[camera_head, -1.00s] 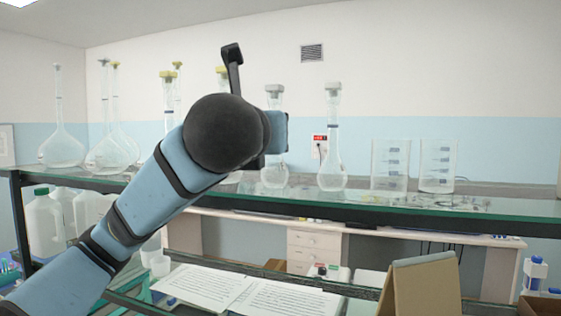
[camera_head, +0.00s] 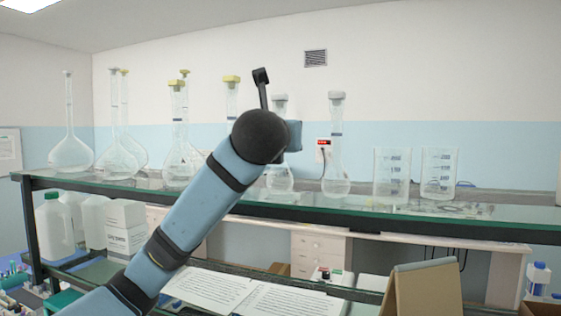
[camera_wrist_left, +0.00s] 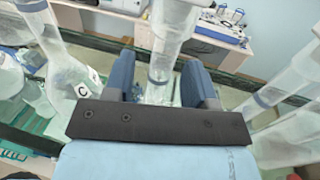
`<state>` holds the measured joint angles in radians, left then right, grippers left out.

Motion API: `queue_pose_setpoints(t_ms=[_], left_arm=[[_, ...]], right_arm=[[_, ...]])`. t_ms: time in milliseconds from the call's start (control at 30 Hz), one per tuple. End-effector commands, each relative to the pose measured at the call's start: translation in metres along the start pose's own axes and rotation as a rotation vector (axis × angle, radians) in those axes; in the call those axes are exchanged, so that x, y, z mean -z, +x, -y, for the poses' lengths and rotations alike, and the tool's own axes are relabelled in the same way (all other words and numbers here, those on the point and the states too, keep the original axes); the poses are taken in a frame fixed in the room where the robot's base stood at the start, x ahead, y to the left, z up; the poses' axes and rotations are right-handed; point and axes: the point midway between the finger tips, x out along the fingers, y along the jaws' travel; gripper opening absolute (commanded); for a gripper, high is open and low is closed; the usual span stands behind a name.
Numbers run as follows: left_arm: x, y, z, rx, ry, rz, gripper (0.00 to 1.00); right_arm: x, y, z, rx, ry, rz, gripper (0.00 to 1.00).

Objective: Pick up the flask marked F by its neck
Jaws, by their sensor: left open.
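My left gripper (camera_wrist_left: 159,66) is open in the left wrist view, its two blue fingers spread apart. The clear neck of a flask (camera_wrist_left: 168,50) shows in the gap between them; I cannot tell how deep it sits there. In the head view my left gripper (camera_head: 294,135) is mostly hidden behind my wrist, level with the neck of a grey-stoppered flask (camera_head: 280,180) on the glass shelf. No letter F is readable, so I cannot tell which flask carries it. A flask marked C (camera_wrist_left: 84,90) stands left of the gripper. My right gripper is not in view.
Another grey-stoppered flask (camera_head: 336,178) stands close to the right, then two beakers (camera_head: 391,178). Yellow-stoppered flasks (camera_head: 179,165) stand to the left on the glass shelf (camera_head: 460,215).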

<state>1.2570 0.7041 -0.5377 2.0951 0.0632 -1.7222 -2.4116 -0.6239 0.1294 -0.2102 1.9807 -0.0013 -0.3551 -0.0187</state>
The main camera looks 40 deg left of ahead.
Motion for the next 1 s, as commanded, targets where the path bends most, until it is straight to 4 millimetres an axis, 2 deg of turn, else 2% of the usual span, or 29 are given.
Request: queue_pose_setpoints(t_ms=[33, 167, 400, 433, 600, 633, 1000], left_arm=[[-0.002, 0.009, 0.0, -0.001, 0.0, -0.004, 0.51], [-0.001, 0.021, 0.0, 0.0, 0.001, -0.002, 0.51], [0.0, 0.024, 0.0, 0.001, 0.001, 0.0, 0.51], [0.0, 0.024, 0.0, 0.001, 0.001, 0.0, 0.48], [0.0, 0.023, 0.0, 0.001, 0.0, 0.0, 0.09], [0.0, 0.023, 0.0, 0.001, 0.0, 0.0, 0.07], [-0.002, 0.023, 0.0, 0.001, 0.0, 0.001, 0.07]], right_arm=[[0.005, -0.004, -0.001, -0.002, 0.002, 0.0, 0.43], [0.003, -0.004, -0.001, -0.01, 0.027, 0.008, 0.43], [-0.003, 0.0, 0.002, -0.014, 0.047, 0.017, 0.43], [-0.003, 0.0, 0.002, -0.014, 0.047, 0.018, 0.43], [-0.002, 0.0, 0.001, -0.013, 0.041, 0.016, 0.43], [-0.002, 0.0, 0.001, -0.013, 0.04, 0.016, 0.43], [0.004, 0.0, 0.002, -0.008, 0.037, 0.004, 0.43]])
